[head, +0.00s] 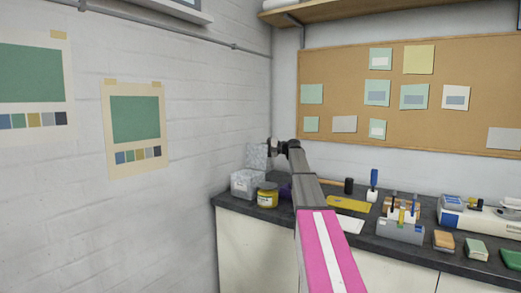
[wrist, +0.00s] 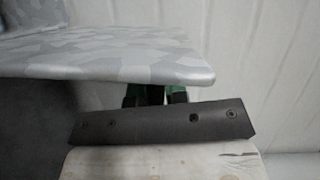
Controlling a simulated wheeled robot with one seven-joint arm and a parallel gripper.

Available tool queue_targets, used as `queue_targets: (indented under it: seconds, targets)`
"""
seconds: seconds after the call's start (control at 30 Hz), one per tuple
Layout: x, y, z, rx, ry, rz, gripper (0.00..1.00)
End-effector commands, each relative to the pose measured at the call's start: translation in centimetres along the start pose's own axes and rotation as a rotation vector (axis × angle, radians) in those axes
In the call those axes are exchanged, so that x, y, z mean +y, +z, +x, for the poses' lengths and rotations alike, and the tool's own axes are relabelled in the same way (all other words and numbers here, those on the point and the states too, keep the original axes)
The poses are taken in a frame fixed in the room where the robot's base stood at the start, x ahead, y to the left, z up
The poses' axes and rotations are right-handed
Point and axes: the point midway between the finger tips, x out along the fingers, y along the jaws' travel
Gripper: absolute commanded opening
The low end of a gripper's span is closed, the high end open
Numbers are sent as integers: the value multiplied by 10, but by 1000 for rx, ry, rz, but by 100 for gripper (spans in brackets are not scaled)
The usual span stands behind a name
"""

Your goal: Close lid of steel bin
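The steel bin (head: 245,185) stands on the counter in the corner by the left wall. Its mottled grey lid (head: 257,156) is raised and stands roughly upright. In the wrist view the lid (wrist: 110,55) is a mottled panel across the upper left. My gripper (head: 277,147) is at the right side of the raised lid in the head view. In the wrist view the gripper's dark fingers with green parts (wrist: 154,95) run behind the lid's near edge. Their tips are hidden, so I cannot tell whether they touch the lid or how far apart they are.
A yellow-labelled jar (head: 267,195) stands just right of the bin, with a purple item beside it, partly behind my arm. Several tools and pads fill the counter (head: 410,253) farther right. The brick wall (head: 215,130) is close on the left.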

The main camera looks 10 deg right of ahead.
Motion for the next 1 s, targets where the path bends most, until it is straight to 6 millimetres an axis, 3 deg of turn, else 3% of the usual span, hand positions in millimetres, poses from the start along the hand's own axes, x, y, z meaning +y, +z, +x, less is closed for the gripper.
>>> queue_targets:
  seconds: [0.47,1.0]
  targets:
    - [-2,8,2,-2,27,-62,0]
    - [-14,58,21,-5,197,-472,0]
